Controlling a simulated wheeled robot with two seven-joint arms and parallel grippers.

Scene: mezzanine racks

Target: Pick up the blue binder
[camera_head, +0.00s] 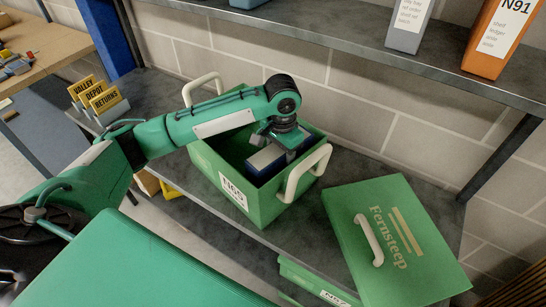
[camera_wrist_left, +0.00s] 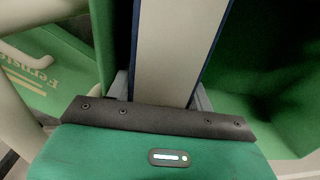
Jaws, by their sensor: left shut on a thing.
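The blue binder (camera_head: 264,158) stands inside an open green box (camera_head: 216,175) labelled N65, on a dark shelf. Its blue side and pale edge show in the head view. In the left wrist view the binder (camera_wrist_left: 180,45) is a pale strip with dark blue edges, running between the finger tips. My left gripper (camera_head: 284,143) reaches down into the box from above and is shut on the binder. Its fingers (camera_wrist_left: 160,95) lie on both sides of the binder. The binder's lower part is hidden by the box wall. My right gripper is in neither view.
The box has two cream handles (camera_head: 306,173). Its green lid (camera_head: 345,215), marked Fernsteep, lies to the right. An upper shelf (camera_head: 330,30) carries a grey binder (camera_head: 409,25) and an orange one (camera_head: 492,38). Yellow sign cards (camera_head: 101,97) stand at left. Another green box (camera_head: 310,281) sits below.

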